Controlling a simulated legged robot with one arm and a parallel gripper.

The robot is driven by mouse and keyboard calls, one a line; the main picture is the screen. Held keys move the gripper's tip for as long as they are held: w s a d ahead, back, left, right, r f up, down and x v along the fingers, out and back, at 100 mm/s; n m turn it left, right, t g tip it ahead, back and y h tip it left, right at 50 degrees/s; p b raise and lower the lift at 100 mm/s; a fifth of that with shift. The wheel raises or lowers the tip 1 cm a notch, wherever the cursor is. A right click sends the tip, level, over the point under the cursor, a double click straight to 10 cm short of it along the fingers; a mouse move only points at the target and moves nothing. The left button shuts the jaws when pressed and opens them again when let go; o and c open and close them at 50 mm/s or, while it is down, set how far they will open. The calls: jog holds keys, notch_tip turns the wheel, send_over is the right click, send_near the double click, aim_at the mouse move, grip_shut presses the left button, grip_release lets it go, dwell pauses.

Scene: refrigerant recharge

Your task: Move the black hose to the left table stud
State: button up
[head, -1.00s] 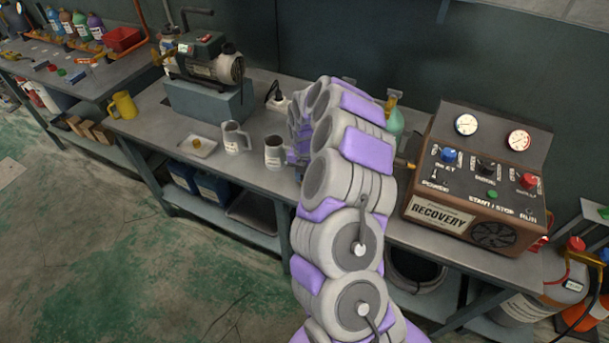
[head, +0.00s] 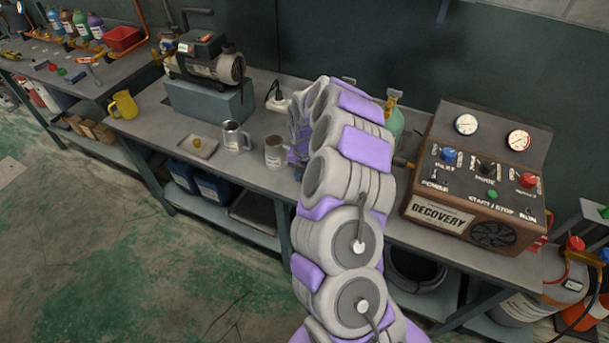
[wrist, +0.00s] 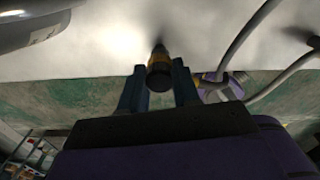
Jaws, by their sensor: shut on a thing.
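My gripper (wrist: 160,84) is at the bottom middle of the wrist view, with its two dark fingers shut on a short black end piece with a brass-yellow collar, the black hose end (wrist: 160,72). It is held over a pale, bright surface; whether it touches anything is unclear. The rest of the hose cannot be made out. In the head view my arm covers the middle of the bench, and the gripper and hose are hidden behind it. I cannot pick out the left table stud for certain; a small brass-yellow piece (head: 197,143) sits on a shallow tray (head: 190,153).
Two metal mugs (head: 236,136) stand just left of my arm. A vacuum pump (head: 207,62) on a block is behind them, and a yellow jug (head: 124,105) is at the left. The recovery machine (head: 440,215) stands right of my arm, with a green cylinder (head: 393,122) behind.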

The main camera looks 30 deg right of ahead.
jog(key=shift+f, duration=0.65)
jog(key=o, duration=1.1)
notch_tip(320, 180, up, 17)
jog(key=p, duration=0.4)
jog(key=s+a+r+m, duration=0.5)
jog(key=s+a+r, duration=0.1)
jog(key=a+r, duration=0.25)
jog(key=s+a+r+m, duration=0.3)
jog(key=s+a+m, duration=0.2)
jog(key=s, duration=0.3)
jog(key=s+a+m+g, duration=0.1)
jog(key=s+a+m, duration=0.2)
jog(key=s+m, duration=1.4)
jog(key=s, duration=0.8)
jog(key=shift+s+f+g, duration=0.3)
jog(key=shift+s+g, duration=0.1)
